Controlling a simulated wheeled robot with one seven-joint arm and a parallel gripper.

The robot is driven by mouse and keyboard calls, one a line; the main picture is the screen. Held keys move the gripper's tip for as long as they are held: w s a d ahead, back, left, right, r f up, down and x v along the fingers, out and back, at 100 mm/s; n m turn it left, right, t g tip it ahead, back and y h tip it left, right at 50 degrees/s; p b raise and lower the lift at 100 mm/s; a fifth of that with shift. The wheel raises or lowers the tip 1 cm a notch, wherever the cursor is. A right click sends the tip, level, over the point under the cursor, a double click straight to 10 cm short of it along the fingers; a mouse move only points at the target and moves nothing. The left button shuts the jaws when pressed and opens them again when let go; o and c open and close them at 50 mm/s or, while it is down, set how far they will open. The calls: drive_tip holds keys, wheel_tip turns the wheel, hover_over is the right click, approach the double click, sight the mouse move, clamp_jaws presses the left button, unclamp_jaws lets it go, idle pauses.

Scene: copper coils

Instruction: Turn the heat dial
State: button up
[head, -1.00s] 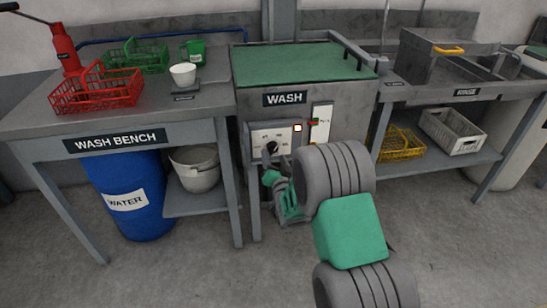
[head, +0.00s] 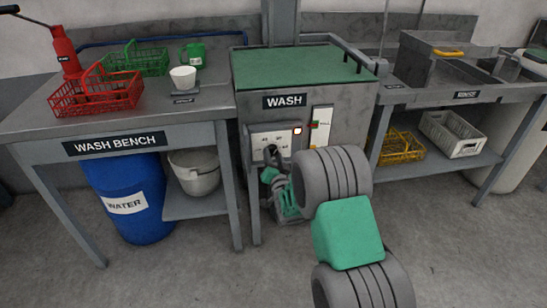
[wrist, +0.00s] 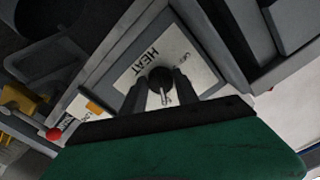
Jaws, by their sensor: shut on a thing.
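The heat dial (wrist: 161,77) is a black round knob with a light pointer, set on a white plate marked HEAT (wrist: 140,66) and OFF. My gripper (wrist: 162,88) has one dark finger on each side of the dial and is shut on it in the wrist view. In the head view, the dial plate (head: 262,141) is on the front of the wash unit (head: 352,107), below the WASH label. My gripper (head: 271,156) reaches it from below and hides part of the dial. The dial's exact setting is hard to read.
The wash bench (head: 40,118) stands left, with a blue water barrel (head: 128,190) below. The rinse bench (head: 493,97) stands right. Open floor lies in front.

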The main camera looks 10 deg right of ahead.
clamp_jaws()
drive_tip(key=shift+f+n+b, duration=0.1)
drive_tip(key=shift+n+b, duration=0.25)
drive_tip(key=shift+n, duration=0.05)
drive_tip(key=n+b, duration=0.2)
drive_tip(key=n, duration=0.1)
drive_tip(key=shift+d+f+n+b, duration=0.1)
drive_tip(key=shift+n+b, duration=0.25)
drive_tip(key=shift+n, duration=0.05)
drive_tip(key=n+b, duration=0.2)
drive_tip(key=n, duration=0.1)
drive_tip(key=shift+n, duration=0.3)
drive_tip(key=n+b, duration=0.2)
drive_tip(key=n, duration=0.1)
drive_tip(key=shift+d+n, duration=0.15)
drive_tip(key=shift+n, duration=0.15)
drive_tip(key=n+b, duration=0.3)
drive_tip(key=n, duration=0.3)
drive_tip(key=shift+d, duration=0.1)
drive_tip(key=n+b, duration=0.1)
drive_tip(key=n, duration=0.1)
drive_tip(key=n+b, duration=0.1)
drive_tip(key=n, duration=0.3)
drive_tip(key=shift+r+b, duration=0.4)
